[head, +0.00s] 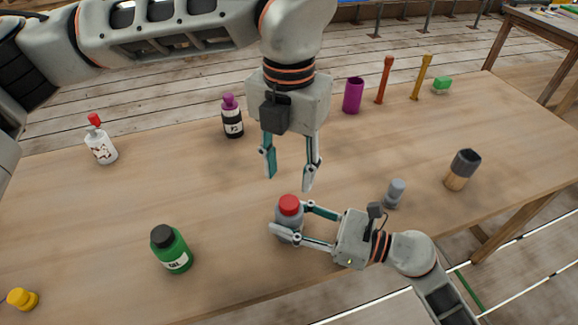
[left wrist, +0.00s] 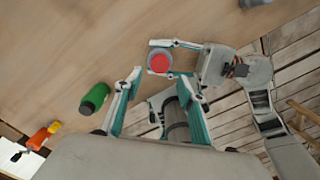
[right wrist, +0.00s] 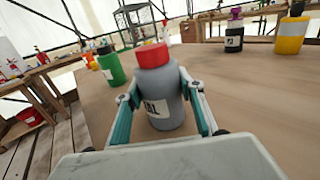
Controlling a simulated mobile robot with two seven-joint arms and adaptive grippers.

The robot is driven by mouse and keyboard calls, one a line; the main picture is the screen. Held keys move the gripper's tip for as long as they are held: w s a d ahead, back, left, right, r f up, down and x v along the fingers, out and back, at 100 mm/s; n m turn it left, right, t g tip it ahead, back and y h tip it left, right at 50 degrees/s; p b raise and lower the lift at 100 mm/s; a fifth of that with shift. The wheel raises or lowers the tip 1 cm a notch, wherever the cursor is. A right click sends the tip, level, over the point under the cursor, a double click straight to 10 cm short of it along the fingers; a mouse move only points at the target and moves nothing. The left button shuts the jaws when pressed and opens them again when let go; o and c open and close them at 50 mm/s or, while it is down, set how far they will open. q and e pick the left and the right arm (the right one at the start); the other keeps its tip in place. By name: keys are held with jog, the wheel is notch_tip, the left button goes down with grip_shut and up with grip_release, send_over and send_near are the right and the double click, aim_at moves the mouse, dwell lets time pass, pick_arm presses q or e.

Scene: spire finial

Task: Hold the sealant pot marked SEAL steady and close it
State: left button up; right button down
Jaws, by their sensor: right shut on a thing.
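The sealant pot (head: 287,224) is a grey bottle with a red cap (head: 289,204) on top, standing upright on the table. In the right wrist view the pot (right wrist: 163,104) shows a white label, partly visible, ending in "AL". My right gripper (head: 287,226) is shut on the pot's body from the right side. My left gripper (head: 289,182) is open and empty, pointing down, above and behind the pot. In the left wrist view the red cap (left wrist: 159,62) is seen from above, beyond the open fingertips (left wrist: 127,80). I cannot tell how tightly the cap sits.
A green bottle (head: 171,250) stands left of the pot. A purple-capped bottle (head: 232,118) and a purple cup (head: 353,95) are farther back. The table left of the pot has free room.

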aim_at(289, 202)
pick_arm(q)
jog(key=shift+f, duration=0.1)
jog(key=shift+f, duration=3.95)
grip_shut()
jog(key=shift+o, duration=0.7)
grip_release()
notch_tip(289, 202, up, 12)
